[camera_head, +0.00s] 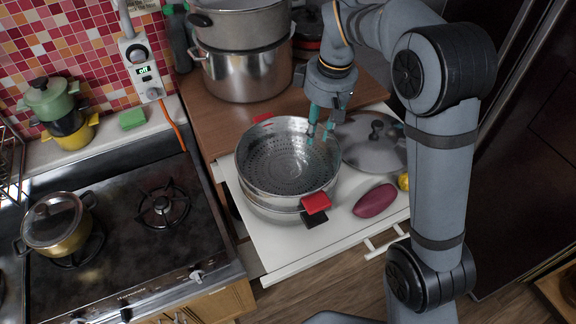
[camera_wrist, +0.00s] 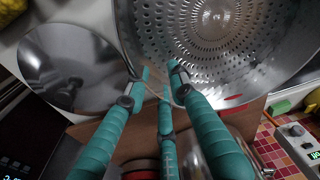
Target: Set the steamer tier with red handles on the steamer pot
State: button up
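The steamer tier (camera_head: 290,165) is a perforated metal bowl with a red handle (camera_head: 316,203) at the front and another at the back. It sits on the steamer pot (camera_head: 268,212), whose black handle shows just below the red one. The pot is mostly hidden, so I cannot tell whether the tier is fully seated. My gripper (camera_head: 321,131) is at the tier's right back rim. In the wrist view, my gripper's fingertips (camera_wrist: 159,72) are apart, near the rim of the tier (camera_wrist: 265,75); nothing is clearly pinched.
A grey lid (camera_head: 365,148) lies right of the tier on the white pull-out surface (camera_head: 290,255). A purple oblong thing (camera_head: 375,201) and a yellow one (camera_head: 404,181) are near it. Large stacked pots (camera_head: 245,75) stand behind. The stove (camera_head: 110,240) with a gold pot (camera_head: 58,228) is left.

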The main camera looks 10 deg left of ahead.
jog(key=shift+f, duration=0.25)
dwell(0.3)
jog(key=shift+c, duration=1.2)
jog(key=c, duration=0.4)
grip_shut()
